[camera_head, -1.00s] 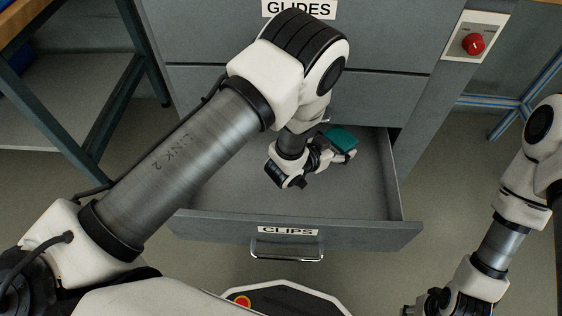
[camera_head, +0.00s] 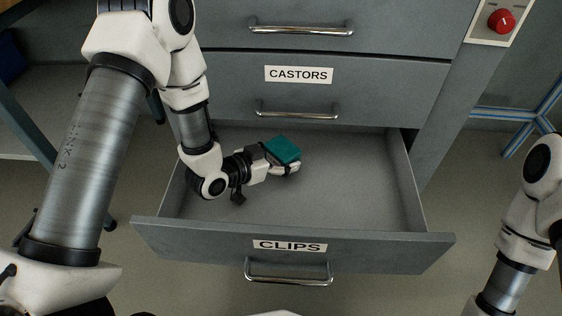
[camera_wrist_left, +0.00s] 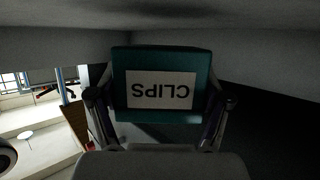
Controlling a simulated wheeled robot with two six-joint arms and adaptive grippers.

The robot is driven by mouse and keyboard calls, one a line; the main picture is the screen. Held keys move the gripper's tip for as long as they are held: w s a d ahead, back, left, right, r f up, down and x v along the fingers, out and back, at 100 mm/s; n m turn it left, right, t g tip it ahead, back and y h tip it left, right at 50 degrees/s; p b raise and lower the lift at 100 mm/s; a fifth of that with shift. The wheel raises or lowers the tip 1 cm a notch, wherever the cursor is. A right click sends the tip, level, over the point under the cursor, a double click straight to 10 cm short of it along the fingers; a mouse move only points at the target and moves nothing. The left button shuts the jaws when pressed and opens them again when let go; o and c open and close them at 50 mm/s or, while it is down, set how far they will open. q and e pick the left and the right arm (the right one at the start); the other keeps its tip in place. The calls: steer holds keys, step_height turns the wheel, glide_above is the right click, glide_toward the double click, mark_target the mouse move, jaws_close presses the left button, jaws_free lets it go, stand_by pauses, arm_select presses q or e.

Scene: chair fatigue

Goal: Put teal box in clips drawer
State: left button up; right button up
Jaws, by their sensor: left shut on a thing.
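The teal box (camera_head: 284,149) is held at the tip of my left gripper (camera_head: 284,165), over the inside of the open clips drawer (camera_head: 350,195). My left gripper is shut on the box, and its two fingers press the box's sides in the left wrist view (camera_wrist_left: 158,110). A white label reading CLIPS shows upside down on the teal box (camera_wrist_left: 160,62) there. I cannot tell whether the box touches the drawer floor. The drawer is pulled out, with a CLIPS label and a bar handle on its front. My right gripper is out of view.
The castors drawer (camera_head: 390,87) above is shut, with its handle (camera_head: 297,113) just over the open drawer. A red knob (camera_head: 501,21) is on a panel at the upper right. The right half of the clips drawer is empty.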

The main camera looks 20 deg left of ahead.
arm_select(q)
steer(key=shift+r, duration=0.2)
steer(key=shift+s+f, duration=0.1)
steer(key=shift+f, duration=0.5)
steer(key=o, duration=1.2)
steer(key=shift+s+f, duration=0.1)
steer(key=shift+r, duration=0.25)
steer(key=p+v, duration=0.5)
steer(key=v, duration=0.7)
steer(key=shift+r, duration=0.4)
